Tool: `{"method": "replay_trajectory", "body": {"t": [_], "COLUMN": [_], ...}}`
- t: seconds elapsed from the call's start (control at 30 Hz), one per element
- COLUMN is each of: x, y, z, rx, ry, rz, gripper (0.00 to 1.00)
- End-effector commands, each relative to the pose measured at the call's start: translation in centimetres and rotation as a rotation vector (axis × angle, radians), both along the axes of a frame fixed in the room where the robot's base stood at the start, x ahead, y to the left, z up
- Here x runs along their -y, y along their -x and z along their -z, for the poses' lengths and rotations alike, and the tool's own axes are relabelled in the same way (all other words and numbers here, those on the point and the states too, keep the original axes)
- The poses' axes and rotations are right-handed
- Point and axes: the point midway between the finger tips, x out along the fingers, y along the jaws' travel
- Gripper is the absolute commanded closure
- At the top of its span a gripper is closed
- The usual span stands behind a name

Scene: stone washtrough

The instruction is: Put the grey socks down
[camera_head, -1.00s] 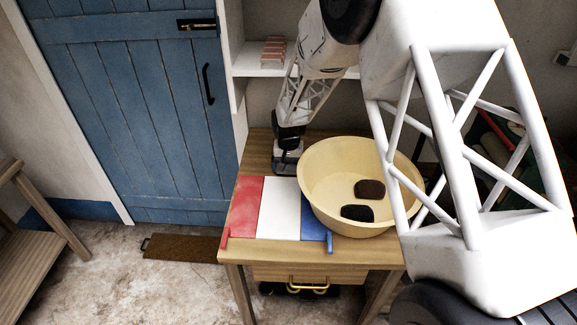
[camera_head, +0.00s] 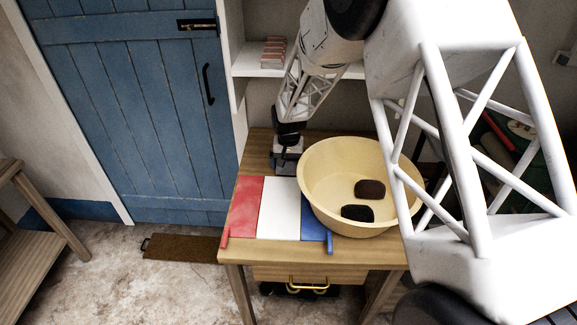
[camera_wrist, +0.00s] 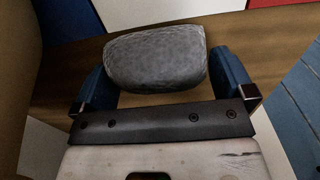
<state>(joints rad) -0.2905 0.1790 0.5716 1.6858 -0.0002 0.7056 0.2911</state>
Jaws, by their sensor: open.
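The grey socks (camera_wrist: 157,58), a rounded grey bundle, lie between my gripper's two blue fingers in the wrist view, with wood showing around them. My gripper (camera_wrist: 160,72) is open, with a gap visible beside the bundle at each finger. In the head view my gripper (camera_head: 286,158) is low over the back of the wooden table, left of the basin. The bundle shows only as a small grey patch there, partly hidden by the gripper. Whether the bundle rests fully on the wood is hard to tell.
Red (camera_head: 246,205), white (camera_head: 279,208) and blue (camera_head: 313,222) panels lie side by side in front of my gripper. A shelf (camera_head: 258,72) with a small stack (camera_head: 274,51) is behind.

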Motion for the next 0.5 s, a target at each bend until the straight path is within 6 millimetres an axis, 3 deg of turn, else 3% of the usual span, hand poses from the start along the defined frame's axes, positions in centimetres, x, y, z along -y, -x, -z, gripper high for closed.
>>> {"method": "replay_trajectory", "body": {"t": [0.3, 0.5], "x": [0.0, 0.0], "y": [0.0, 0.0], "z": [-4.1, -5.6], "rx": [0.002, 0.001], "ry": [-0.001, 0.000], "rz": [0.000, 0.000], "gripper": [0.00, 0.00]}}
